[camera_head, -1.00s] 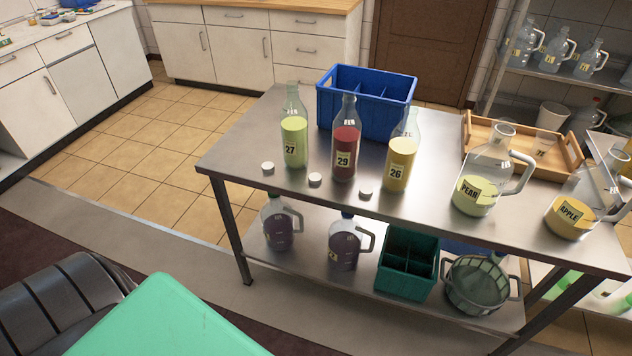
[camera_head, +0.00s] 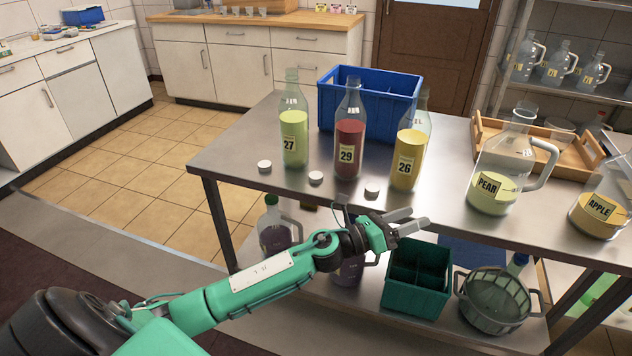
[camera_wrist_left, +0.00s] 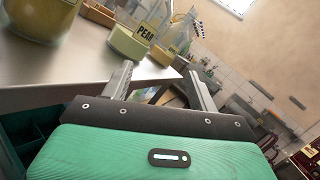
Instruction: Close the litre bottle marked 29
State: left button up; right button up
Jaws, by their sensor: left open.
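The litre bottle marked 29 (camera_head: 349,142), with dark red liquid, stands upright and uncapped on the metal table, between the green bottle marked 27 (camera_head: 294,135) and the yellow bottle marked 26 (camera_head: 408,155). Three white caps lie in front of the bottles: a left cap (camera_head: 264,166), a middle cap (camera_head: 315,177) and a right cap (camera_head: 372,191). My left gripper (camera_head: 420,220) is open and empty at the table's front edge, right of the right cap. Its two fingers (camera_wrist_left: 160,82) show apart in the left wrist view. My right gripper is not in view.
A blue crate (camera_head: 367,75) stands behind the bottles. The PEAR jug (camera_head: 497,190) and APPLE jug (camera_head: 598,212) stand on the right, with a wooden tray (camera_head: 487,126) behind. Below are a green crate (camera_head: 415,292) and a basket (camera_head: 496,300).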

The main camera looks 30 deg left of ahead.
aim_at(316, 177)
pick_arm(q)
notch_tip(316, 177, up, 4)
jog(key=s+d+m+g+h, duration=0.1)
jog(key=d+m+g+h, duration=0.15)
jog(key=m+g, duration=0.7)
jog(key=a+r+m+y, duration=0.2)
jog(key=a+m+y, duration=0.6)
jog(key=a, duration=0.7)
jog(key=w+a+r+m+y+b, duration=0.1)
jog(key=a+r+m+y, duration=0.2)
jog(key=a+m+y, duration=0.6)
jog(key=a+m, duration=0.4)
jog(key=a, duration=0.1)
jog(key=shift+w+a+r, duration=0.15)
jog(key=shift+a+r, duration=0.05)
jog(key=shift+a, duration=0.15)
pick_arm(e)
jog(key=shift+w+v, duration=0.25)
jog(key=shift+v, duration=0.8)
pick_arm(q)
jog(key=shift+f, duration=0.1)
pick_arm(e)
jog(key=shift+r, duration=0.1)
